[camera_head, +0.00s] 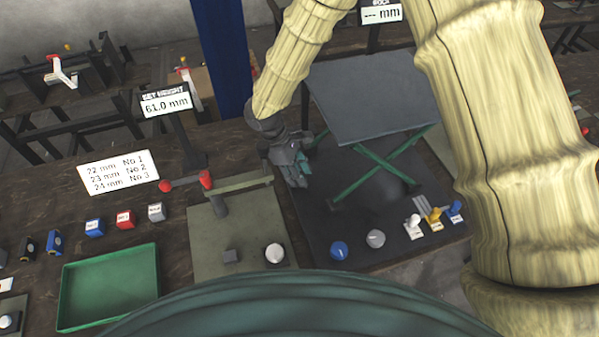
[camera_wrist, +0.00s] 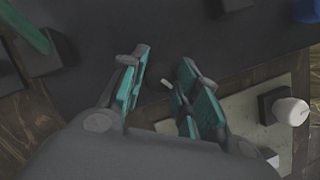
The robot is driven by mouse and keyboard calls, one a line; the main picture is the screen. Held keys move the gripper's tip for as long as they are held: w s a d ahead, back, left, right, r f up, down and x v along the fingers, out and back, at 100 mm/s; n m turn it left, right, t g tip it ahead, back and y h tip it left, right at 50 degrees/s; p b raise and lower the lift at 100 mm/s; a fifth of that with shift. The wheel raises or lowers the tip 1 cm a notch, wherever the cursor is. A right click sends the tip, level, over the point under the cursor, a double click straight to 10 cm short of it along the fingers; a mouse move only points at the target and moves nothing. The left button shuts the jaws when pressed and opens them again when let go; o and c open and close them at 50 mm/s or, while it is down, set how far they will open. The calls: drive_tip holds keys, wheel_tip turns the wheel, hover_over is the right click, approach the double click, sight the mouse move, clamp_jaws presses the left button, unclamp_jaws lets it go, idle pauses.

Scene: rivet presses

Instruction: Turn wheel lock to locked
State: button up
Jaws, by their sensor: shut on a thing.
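My gripper (camera_head: 297,170) is at the left side of the lift table (camera_head: 365,95), above the left edge of its dark base plate. In the wrist view its teal-padded fingers (camera_wrist: 160,95) stand a little apart, with a small pale piece (camera_wrist: 168,85) between them. The gripper is shut on a small part, mostly hidden by the fingers. I cannot clearly make out the wheel lock or its setting.
A blue knob (camera_head: 338,251) and a grey knob (camera_head: 376,239) stand on the base plate, with several small labelled levers (camera_head: 433,217) to the right. An olive plate (camera_head: 225,240) with a white knob (camera_head: 275,253) lies left. A green tray (camera_head: 108,250) is further left.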

drive_tip(key=m, duration=0.2)
drive_tip(key=m+g, duration=0.1)
drive_tip(key=m, duration=0.1)
drive_tip(key=m+g+y, duration=0.1)
drive_tip(key=m, duration=0.1)
drive_tip(key=shift+w+r+m+b, duration=0.1)
drive_tip(key=shift+w+m+b, duration=0.2)
drive_tip(key=shift+b, duration=0.05)
idle(0.5)
drive_tip(key=o, duration=1)
drive_tip(key=shift+d, duration=0.1)
drive_tip(key=v, duration=1.2)
drive_tip(key=shift+w+d, duration=0.1)
drive_tip(key=shift+d, duration=0.05)
